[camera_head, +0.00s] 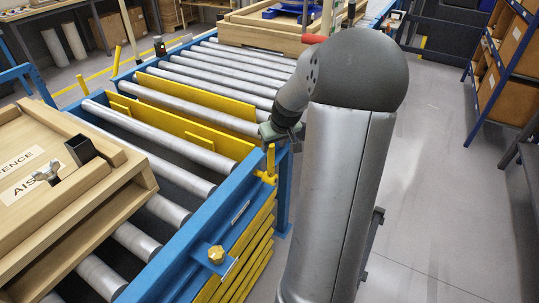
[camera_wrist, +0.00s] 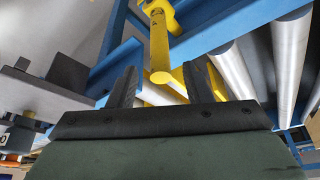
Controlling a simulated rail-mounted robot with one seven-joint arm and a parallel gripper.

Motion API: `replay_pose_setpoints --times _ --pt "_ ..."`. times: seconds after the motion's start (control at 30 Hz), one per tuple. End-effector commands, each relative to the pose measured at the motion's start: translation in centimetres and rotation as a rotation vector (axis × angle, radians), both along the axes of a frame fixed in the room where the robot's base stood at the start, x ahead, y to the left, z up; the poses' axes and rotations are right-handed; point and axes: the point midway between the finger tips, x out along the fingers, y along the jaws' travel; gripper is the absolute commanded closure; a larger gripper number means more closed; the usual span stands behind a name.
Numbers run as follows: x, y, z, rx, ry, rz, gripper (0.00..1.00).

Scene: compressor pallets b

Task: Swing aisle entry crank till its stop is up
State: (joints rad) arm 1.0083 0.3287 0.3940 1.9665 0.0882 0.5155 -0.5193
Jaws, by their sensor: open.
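A yellow crank (camera_head: 268,165) is mounted on the blue conveyor frame near its right corner, with its handle pointing up. In the wrist view the crank's yellow bar (camera_wrist: 158,45) shows between my two fingers, its round end toward the camera. My gripper (camera_wrist: 165,70) is open, with a finger on each side of the bar; I see no clear contact. In the head view my gripper (camera_head: 281,132) is just above and right of the crank, partly hidden by my arm. Yellow plates, one nearer (camera_head: 180,131) and one farther (camera_head: 195,102), stand above the rollers; which one the crank moves I cannot tell.
A wooden pallet (camera_head: 75,200) with a partly readable label rests on the near rollers. Another wooden pallet (camera_head: 250,35) is at the far end. The floor (camera_head: 440,190) on the right is clear, before a shelf rack (camera_head: 495,75).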

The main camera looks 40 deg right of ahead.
Motion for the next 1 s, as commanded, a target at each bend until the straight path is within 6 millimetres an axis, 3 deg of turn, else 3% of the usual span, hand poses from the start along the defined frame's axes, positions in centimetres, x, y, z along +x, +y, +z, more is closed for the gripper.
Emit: replay_pose_setpoints --times 0.1,0.33,0.5,0.8,0.97,1.0 --pt "1.0 -0.1 -2.6 0.004 0.002 0.002 0.55" --pt "2.4 -0.5 -6.0 0.003 0.002 0.0 0.55" --pt "2.9 -0.6 -7.1 0.0 0.001 0.001 0.55" --pt "3.0 -0.6 -7.3 -0.001 0.0 0.0 0.55" --pt "3.0 -0.6 -7.3 -0.001 0.0 0.0 0.97" --pt "3.0 -0.6 -7.3 -0.001 0.0 0.0 1.0"
